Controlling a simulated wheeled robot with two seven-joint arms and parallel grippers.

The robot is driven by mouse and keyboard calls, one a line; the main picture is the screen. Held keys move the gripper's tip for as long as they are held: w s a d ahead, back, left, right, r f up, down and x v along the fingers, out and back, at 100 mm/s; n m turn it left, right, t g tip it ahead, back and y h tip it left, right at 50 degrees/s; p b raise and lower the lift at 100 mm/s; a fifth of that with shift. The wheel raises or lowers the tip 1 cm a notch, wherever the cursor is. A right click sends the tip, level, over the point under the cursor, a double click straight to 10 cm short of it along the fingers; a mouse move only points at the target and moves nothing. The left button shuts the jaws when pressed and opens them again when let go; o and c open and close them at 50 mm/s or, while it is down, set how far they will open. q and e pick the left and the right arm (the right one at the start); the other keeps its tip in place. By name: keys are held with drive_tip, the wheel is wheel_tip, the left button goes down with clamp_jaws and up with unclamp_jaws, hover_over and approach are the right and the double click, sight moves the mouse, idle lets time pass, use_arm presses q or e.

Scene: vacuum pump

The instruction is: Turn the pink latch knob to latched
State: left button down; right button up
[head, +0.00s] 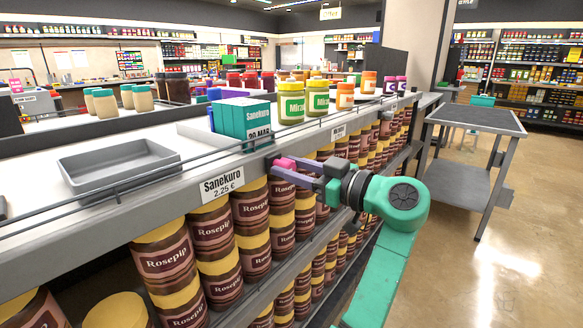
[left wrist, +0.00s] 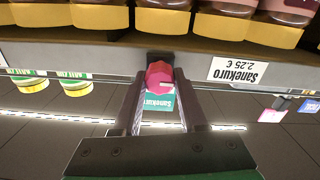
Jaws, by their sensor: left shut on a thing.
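The pink latch knob (head: 284,163) sits on the front edge of the shelf, right of the "Sanekuro" price label. In the left wrist view the knob (left wrist: 159,77) is faceted, on a dark mount, with a pale mark on its face. My left gripper (head: 285,168) reaches it from the front right, and its two fingers stand on either side of the knob. In the left wrist view the left gripper (left wrist: 160,82) is shut on the knob. The fingers partly hide the knob in the head view. My right gripper is in neither view.
The price label (head: 221,185) hangs on the shelf edge. A teal box (head: 243,119), yellow-lidded jars (head: 291,104) and a grey tray (head: 118,164) stand on the top shelf. Rows of Rosepip jars (head: 213,232) fill the shelf below. A grey cart (head: 478,120) stands at right beside open floor.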

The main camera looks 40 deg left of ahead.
use_arm(q)
drive_tip(key=m+p, duration=0.1)
drive_tip(key=m, duration=0.1)
drive_tip(key=shift+r+m, duration=0.15)
drive_tip(key=shift+m, duration=0.25)
drive_tip(key=m+p, duration=0.4)
drive_tip(key=m, duration=0.3)
drive_tip(key=shift+w+r, duration=0.1)
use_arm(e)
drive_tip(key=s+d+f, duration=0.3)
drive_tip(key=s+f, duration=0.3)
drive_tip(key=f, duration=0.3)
use_arm(q)
drive_tip(key=m+p, duration=0.5)
drive_tip(key=m, duration=0.1)
drive_tip(key=shift+p, duration=0.35)
drive_tip(key=shift+f+m+p, duration=0.2)
drive_tip(key=shift+m+p, duration=0.6)
drive_tip(key=shift+m, duration=0.2)
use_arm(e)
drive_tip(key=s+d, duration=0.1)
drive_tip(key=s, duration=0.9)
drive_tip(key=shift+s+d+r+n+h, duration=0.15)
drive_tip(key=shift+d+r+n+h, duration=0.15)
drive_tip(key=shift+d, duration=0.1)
use_arm(q)
drive_tip(key=shift+c, duration=2.2)
unclamp_jaws()
drive_tip(key=shift+a+f, duration=0.1)
